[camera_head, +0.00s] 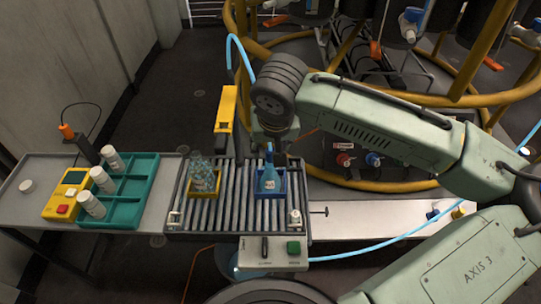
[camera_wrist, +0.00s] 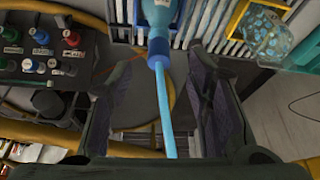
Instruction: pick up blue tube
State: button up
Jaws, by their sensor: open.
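A blue bottle (camera_head: 269,181) with a white label stands in a small blue tray (camera_head: 283,194) on the roller conveyor. A thin light-blue tube rises from its collar. In the wrist view the bottle (camera_wrist: 160,14) is at the top edge, and its light-blue tube (camera_wrist: 165,110) runs down the picture between my fingers. My gripper (camera_wrist: 160,95) is open, with a dark finger on each side of the tube and visible gaps. In the head view my gripper (camera_head: 272,140) is over the bottle, its fingertips hard to make out.
A yellow tray (camera_head: 203,190) with a clear bluish bottle stands left on the conveyor (camera_head: 232,205). A yellow post (camera_head: 226,108) rises behind. A teal rack (camera_head: 125,188) with white bottles is farther left. Light-blue hoses (camera_head: 380,246) and yellow rails surround the area.

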aim_at(270, 153)
jog(key=shift+p+x, duration=0.55)
jog(key=shift+x, duration=2.55)
jog(key=shift+c, duration=0.2)
jog(key=c, duration=1)
jog(key=shift+c, duration=0.2)
